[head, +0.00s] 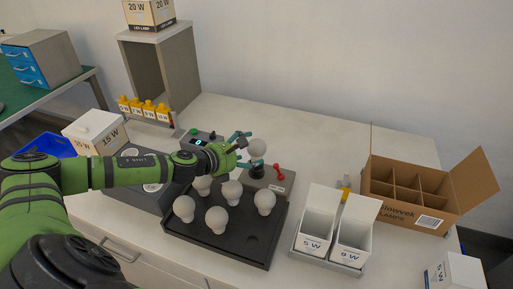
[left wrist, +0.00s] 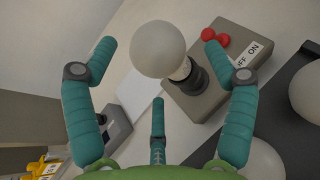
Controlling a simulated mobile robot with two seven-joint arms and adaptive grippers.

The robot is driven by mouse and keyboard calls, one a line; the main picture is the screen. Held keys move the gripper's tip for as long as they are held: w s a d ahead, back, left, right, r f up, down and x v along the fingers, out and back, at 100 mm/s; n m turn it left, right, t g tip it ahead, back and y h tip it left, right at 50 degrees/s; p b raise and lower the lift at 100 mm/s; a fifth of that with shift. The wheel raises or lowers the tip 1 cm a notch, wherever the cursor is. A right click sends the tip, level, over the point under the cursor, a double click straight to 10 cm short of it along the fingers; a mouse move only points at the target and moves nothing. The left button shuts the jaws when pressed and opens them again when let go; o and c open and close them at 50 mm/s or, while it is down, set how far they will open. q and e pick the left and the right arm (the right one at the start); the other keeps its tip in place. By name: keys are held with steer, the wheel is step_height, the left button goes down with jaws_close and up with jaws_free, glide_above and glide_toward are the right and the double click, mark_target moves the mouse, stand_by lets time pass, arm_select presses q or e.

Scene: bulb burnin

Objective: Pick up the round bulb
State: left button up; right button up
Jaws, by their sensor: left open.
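A white round bulb (head: 257,147) stands in a dark socket on a grey tester box (head: 282,182) with a red lever. In the left wrist view the round bulb (left wrist: 158,48) is between my spread teal fingers, with the socket (left wrist: 196,84) below it. My left gripper (head: 246,148) is open around the bulb's sides, with no finger clearly touching it. Several more white bulbs (head: 217,219) stand in a black tray (head: 259,251) in front. My right gripper is not in view.
An open divided carton (head: 417,207) is at the right. A shelf unit (head: 165,72) and yellow pieces (head: 147,108) are at the back left. The back middle counter is clear.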

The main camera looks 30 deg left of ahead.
arm_select(q)
steer(key=shift+w, duration=0.6)
steer(key=shift+w+d+f, duration=0.1)
steer(key=shift+w+f, duration=0.15)
steer(key=shift+w+d+f, duration=0.1)
steer(key=c, duration=1.1)
steer(key=shift+c, duration=0.3)
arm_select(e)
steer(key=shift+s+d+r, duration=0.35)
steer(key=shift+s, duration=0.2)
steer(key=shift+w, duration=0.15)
